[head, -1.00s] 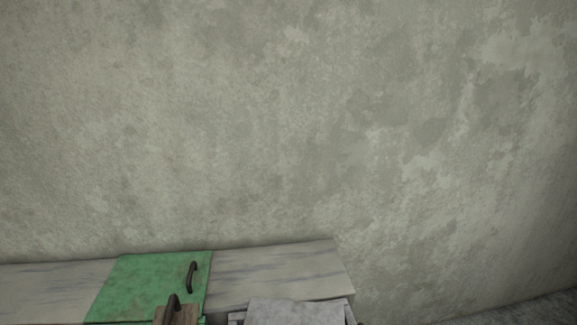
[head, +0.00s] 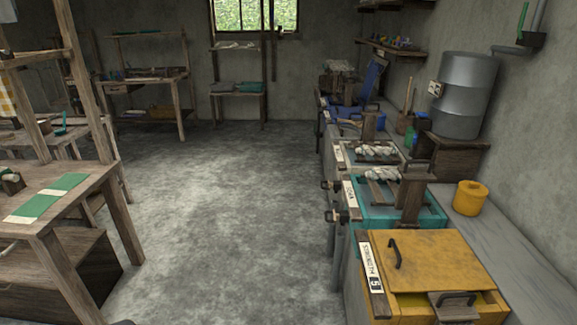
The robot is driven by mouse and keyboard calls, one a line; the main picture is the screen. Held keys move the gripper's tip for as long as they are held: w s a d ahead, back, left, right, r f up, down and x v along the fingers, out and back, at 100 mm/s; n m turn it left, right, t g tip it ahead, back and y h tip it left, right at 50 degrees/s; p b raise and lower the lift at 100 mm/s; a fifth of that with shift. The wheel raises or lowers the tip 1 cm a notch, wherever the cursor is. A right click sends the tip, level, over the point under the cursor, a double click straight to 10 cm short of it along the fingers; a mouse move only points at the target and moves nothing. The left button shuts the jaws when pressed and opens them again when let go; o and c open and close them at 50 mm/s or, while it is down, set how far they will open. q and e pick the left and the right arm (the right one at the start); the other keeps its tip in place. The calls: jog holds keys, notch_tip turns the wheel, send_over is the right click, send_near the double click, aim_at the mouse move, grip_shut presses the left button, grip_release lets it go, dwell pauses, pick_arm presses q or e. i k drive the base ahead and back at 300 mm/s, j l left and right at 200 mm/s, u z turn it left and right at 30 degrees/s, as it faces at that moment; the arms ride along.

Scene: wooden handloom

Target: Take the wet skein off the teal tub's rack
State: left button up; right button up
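The teal tub (head: 432,221) stands in the row of tubs along the right wall, just beyond a yellow-lidded tub. A pale, whitish skein (head: 385,174) lies on the wooden rack (head: 382,193) over the teal tub. Neither of my grippers is in view.
The yellow tub (head: 425,262) is nearest, with a dark handle on its lid. A yellow jar (head: 469,198) and a grey metal drum (head: 465,95) stand by the right wall. A wooden loom or table (head: 60,200) is at left. Open floor (head: 230,200) lies between.

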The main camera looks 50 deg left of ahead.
aim_at(374, 174)
jog(key=u, duration=0.85)
jog(key=i, duration=0.1)
jog(key=j+z, duration=0.05)
